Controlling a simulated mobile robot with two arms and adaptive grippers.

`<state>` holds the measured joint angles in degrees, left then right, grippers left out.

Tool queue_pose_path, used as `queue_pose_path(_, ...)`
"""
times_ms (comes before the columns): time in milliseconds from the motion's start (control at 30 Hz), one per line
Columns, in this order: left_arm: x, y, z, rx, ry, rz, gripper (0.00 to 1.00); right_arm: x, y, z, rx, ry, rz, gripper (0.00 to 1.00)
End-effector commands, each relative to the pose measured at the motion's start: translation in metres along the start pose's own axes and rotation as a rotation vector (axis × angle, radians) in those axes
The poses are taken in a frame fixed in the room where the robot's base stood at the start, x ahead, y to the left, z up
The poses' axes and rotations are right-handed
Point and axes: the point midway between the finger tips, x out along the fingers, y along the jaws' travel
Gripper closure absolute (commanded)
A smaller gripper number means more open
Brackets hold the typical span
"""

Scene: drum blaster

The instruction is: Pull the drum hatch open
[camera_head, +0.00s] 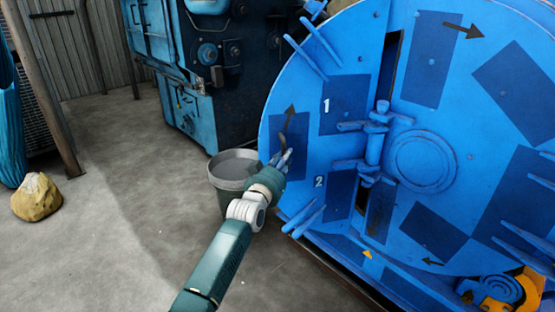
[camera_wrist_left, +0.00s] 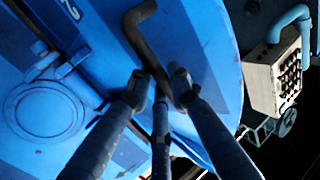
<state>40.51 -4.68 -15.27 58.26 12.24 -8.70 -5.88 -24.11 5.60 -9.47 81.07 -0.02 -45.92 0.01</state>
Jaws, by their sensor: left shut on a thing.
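The drum hatch (camera_head: 335,170) is the left part of the big round blue drum face, marked 1 and 2, with a narrow dark gap along its upper right edge. A dark bent handle (camera_head: 282,139) stands out from it near its left rim. The handle also shows in the left wrist view (camera_wrist_left: 146,45). My left gripper (camera_head: 284,160) is at the lower end of this handle, with its fingers shut around it in the left wrist view (camera_wrist_left: 163,85). My right gripper is in neither view.
A grey bucket (camera_head: 232,168) stands on the floor just behind my left wrist. A blue machine (camera_head: 215,75) stands behind it. A yellowish rock (camera_head: 37,197) lies at the far left by a wooden post. The concrete floor (camera_head: 130,190) left of my arm is clear.

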Motion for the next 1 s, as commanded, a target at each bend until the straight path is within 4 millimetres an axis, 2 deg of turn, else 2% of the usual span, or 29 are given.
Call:
queue_pose_path(33,0.0007,0.0058,-0.0003,0.0,0.0,0.005,1.0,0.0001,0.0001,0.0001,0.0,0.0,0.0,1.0)
queue_pose_path(367,0.001,0.0071,-0.0012,0.0,0.002,0.006,1.0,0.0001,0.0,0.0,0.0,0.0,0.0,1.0)
queue_pose_path(400,0.001,0.0073,-0.0013,0.0,0.002,0.006,0.77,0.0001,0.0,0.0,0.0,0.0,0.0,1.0)
queue_pose_path(467,0.0011,0.0073,-0.0015,0.0,0.003,0.006,0.65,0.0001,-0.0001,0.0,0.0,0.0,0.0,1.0)
queue_pose_path(500,0.001,0.007,-0.0015,0.0,0.003,0.006,0.64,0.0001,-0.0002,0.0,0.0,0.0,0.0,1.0)
queue_pose_path(867,0.0002,0.0036,-0.0013,-0.001,0.002,0.002,0.64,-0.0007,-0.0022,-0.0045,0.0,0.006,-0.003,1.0)
queue_pose_path(1000,-0.0072,0.0035,-0.0002,-0.002,0.002,0.002,0.64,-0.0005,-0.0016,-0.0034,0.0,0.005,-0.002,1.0)
